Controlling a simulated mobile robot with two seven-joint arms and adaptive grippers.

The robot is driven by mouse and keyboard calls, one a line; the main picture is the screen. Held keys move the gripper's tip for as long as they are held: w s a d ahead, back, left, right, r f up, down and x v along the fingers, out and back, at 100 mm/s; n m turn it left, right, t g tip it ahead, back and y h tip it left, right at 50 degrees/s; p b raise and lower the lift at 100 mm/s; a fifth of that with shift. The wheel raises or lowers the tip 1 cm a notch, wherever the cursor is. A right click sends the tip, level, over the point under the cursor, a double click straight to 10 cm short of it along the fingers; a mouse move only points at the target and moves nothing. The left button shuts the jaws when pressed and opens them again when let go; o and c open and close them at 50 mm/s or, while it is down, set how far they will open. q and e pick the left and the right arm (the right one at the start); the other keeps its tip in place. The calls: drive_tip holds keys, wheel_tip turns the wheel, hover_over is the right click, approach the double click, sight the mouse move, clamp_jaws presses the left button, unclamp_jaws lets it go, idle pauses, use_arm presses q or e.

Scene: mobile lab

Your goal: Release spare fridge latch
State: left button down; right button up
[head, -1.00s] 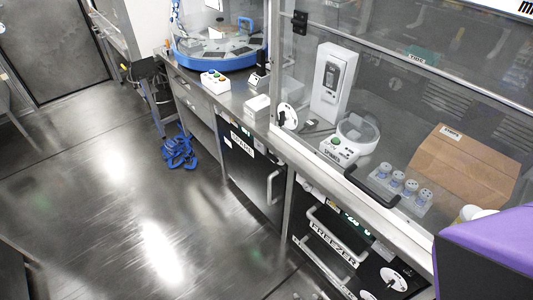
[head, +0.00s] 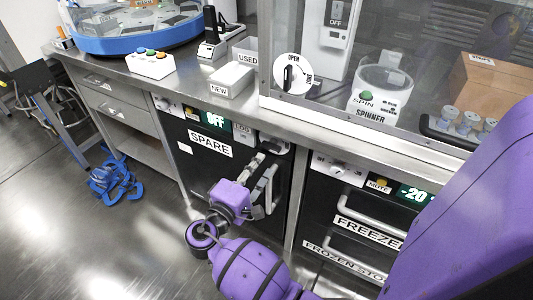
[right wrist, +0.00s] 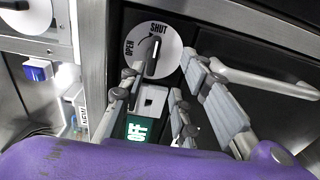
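The spare fridge (head: 180,147) is a black-fronted unit under the bench, labelled SPARE, with a green OFF display (head: 215,120). In the right wrist view its latch (right wrist: 150,58) is a black handle on a white round dial marked OPEN and SHUT. The handle's white tip lies near SHUT. My right gripper (head: 262,178) is in front of the fridge's upper right part. In the right wrist view its fingers (right wrist: 152,95) are apart and empty, towards the latch handle; I cannot tell whether they touch it. My left gripper is not in view.
The fridge's bar handle (right wrist: 265,80) is close beside my right fingers. The freezer (head: 325,235) stands to the right, with bar handles. A steel bench edge (head: 340,140) runs above. Blue tangled items (head: 115,180) lie on the floor at left, where floor is mostly clear.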

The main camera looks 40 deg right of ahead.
sight(270, 146)
drive_tip(key=x, duration=0.5)
drive_tip(key=r+x, duration=0.1)
drive_tip(key=x, duration=0.1)
drive_tip(key=shift+w+d, duration=0.2)
drive_tip(key=shift+d, duration=0.2)
drive_tip(key=shift+f, duration=0.1)
clamp_jaws()
